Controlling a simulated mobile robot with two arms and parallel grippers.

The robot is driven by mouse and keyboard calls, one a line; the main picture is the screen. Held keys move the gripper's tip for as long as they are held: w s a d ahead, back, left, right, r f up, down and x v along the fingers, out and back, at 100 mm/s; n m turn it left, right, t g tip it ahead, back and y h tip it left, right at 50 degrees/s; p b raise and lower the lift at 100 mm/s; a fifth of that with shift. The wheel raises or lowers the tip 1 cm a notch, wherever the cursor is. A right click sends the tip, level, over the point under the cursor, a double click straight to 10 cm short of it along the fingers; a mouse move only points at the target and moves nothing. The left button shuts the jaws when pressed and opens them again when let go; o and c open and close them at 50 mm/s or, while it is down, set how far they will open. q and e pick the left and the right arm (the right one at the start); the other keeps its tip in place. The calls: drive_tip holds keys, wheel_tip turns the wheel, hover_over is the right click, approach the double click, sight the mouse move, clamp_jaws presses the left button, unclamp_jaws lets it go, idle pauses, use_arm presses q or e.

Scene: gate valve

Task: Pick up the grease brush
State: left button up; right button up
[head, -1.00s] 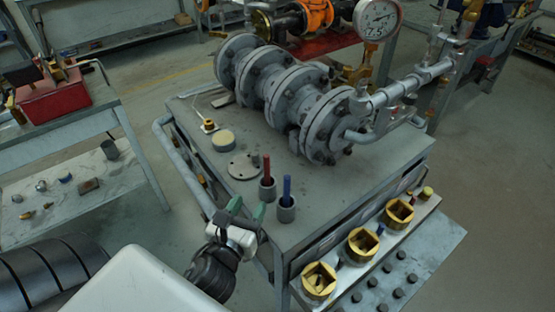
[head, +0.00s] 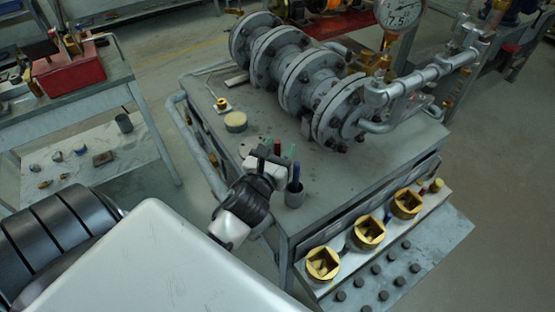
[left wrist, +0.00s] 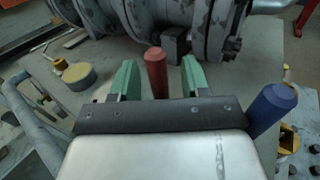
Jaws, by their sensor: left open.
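A red handle (left wrist: 156,72) and a blue handle (left wrist: 272,106) stand upright; I cannot tell for sure which one is the grease brush. In the head view the red handle (head: 277,146) shows only its top behind my left gripper (head: 280,158). The blue handle (head: 296,186) stands in a grey cup (head: 294,198) just right of it. My left gripper is open, with green fingers. In the left wrist view the red handle appears between the fingers, apart from both; its lower part is hidden. My right gripper is not in view.
The grey cart top (head: 345,180) carries a large flanged gate valve (head: 295,78) at the back and a round tan tin (head: 236,121) to the left. Brass blocks (head: 323,263) sit on a front ledge. A red box (head: 70,72) stands on the left bench.

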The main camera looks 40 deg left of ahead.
use_arm(q)
drive_tip(key=shift+w+a, duration=0.15)
drive_tip(key=shift+w, duration=0.45)
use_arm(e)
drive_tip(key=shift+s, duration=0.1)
use_arm(q)
drive_tip(key=shift+s, duration=0.1)
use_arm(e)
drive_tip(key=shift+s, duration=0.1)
use_arm(q)
drive_tip(key=shift+c, duration=0.9)
clamp_jaws()
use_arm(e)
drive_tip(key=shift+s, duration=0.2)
